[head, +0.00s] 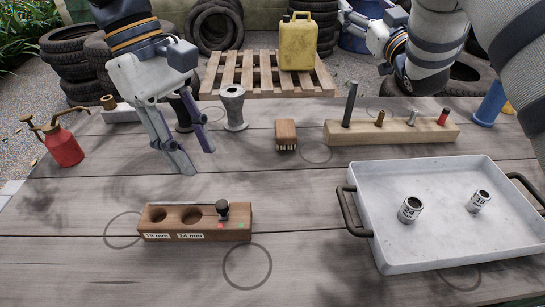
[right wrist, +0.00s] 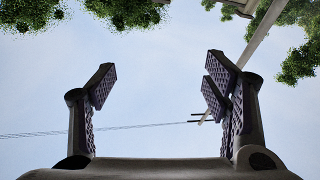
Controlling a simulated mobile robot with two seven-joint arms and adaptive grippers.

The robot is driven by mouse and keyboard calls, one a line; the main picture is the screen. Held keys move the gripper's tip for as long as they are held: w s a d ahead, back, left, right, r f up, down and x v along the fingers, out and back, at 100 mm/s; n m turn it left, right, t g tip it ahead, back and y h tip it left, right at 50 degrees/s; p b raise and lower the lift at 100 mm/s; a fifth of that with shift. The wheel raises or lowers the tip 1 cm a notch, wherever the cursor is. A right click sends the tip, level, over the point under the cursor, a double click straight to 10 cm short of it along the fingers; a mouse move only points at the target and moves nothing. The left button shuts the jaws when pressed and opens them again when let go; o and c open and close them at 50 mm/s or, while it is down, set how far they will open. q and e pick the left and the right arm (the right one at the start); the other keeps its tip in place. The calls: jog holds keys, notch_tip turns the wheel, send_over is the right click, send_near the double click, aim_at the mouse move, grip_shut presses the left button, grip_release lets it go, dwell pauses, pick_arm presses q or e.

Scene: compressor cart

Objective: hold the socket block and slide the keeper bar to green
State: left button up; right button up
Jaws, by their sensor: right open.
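The brown wooden socket block (head: 200,234) lies on the table at front left in the head view. It has two empty round holes, labelled 19 mm and 24 mm. A thin metal keeper bar (head: 180,204) runs along its top, with a black knob (head: 222,208) at the right. The knob stands over the red mark (head: 221,226); a green mark (head: 241,225) is to its right. My left gripper (head: 195,158) is open and empty, above and behind the block, not touching it. My right gripper (right wrist: 160,90) is open and empty, pointing at the sky.
A white tray (head: 450,245) with two sockets (head: 410,209) (head: 479,201) stands at right. Behind are a brush (head: 286,135), a wooden tool rack (head: 400,133), a grey spool (head: 233,108) and a red oil can (head: 63,149). The table around the block is clear.

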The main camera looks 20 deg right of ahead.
jog(key=a+n+y, duration=0.1)
jog(key=a+y, duration=0.3)
jog(key=a, duration=0.3)
jog(key=n+g+y, duration=1.2)
jog(key=n+g, duration=0.1)
jog(key=g, duration=0.3)
send_near(181, 219)
jog(key=shift+h, duration=0.3)
jog(key=x, duration=0.7)
jog(key=shift+a+r, duration=0.1)
jog(key=shift+a, duration=0.05)
jog(key=shift+c, duration=0.2)
jog(key=c, duration=1.4)
